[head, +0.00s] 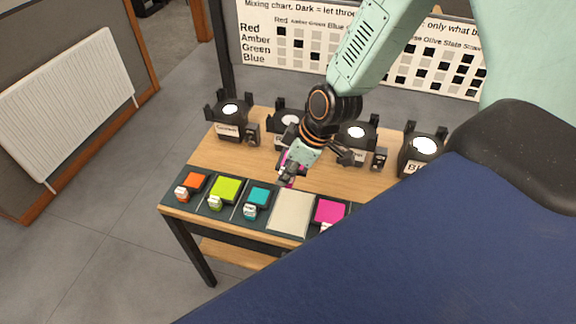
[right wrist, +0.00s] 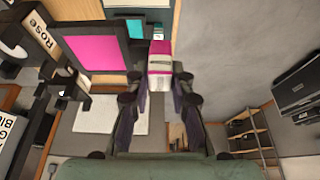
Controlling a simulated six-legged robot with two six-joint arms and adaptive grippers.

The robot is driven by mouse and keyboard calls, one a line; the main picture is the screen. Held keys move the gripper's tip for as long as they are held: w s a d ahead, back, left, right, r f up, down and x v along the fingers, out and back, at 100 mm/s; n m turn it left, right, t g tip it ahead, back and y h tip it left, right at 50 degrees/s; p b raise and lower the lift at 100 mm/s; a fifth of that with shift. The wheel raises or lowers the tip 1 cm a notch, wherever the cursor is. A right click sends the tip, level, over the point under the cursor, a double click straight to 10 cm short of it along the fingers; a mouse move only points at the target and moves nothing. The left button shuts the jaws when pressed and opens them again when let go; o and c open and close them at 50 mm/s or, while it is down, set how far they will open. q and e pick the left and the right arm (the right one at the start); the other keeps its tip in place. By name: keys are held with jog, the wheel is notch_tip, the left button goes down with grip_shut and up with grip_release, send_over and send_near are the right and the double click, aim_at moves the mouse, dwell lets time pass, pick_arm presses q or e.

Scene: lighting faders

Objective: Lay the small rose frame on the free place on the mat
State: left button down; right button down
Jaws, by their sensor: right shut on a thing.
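My right gripper (head: 287,177) is above the mat and shut on the pink and white tab (right wrist: 159,57) of the small rose frame. In the right wrist view the rose frame (right wrist: 86,42) is a bright pink square in a dark border, left of the fingers. In the head view the gripper mostly hides it. The mat (head: 172,199) is a dark strip along the table's front edge. A pale, bare place (head: 291,212) shows on it, just below my gripper in the picture. My left gripper is not in view.
Orange (head: 194,181), lime (head: 225,189) and teal (head: 259,197) frames lie left of the pale place. A magenta frame (head: 329,212) lies right of it. Black lamps, including one at the left (head: 229,123), stand behind on the wooden table (head: 202,158). The mixing chart is farther back.

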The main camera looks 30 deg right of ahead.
jog(key=shift+w+d+f+b, duration=0.3)
jog(key=shift+f+b, duration=0.1)
jog(key=shift+f, duration=0.25)
jog(key=shift+d+f+b, duration=0.1)
jog(key=shift+f+b, duration=0.25)
jog(key=shift+s+a+f+b, duration=0.15)
jog(key=shift+f+b, duration=0.3)
jog(key=shift+b, duration=0.1)
jog(key=shift+s+a+f+b, duration=0.1)
jog(key=shift+s+f+b, duration=0.05)
jog(key=shift+f+b, duration=0.35)
jog(key=shift+a+f+b, duration=0.1)
jog(key=shift+f+b, duration=0.15)
jog(key=shift+b, duration=0.1)
jog(key=f+b, duration=1.2)
jog(key=shift+w+d+f, duration=0.15)
jog(key=shift+w+d, duration=0.05)
jog(key=shift+f, duration=0.25)
jog(key=shift+s+a+b, duration=0.1)
jog(key=shift+b, duration=0.2)
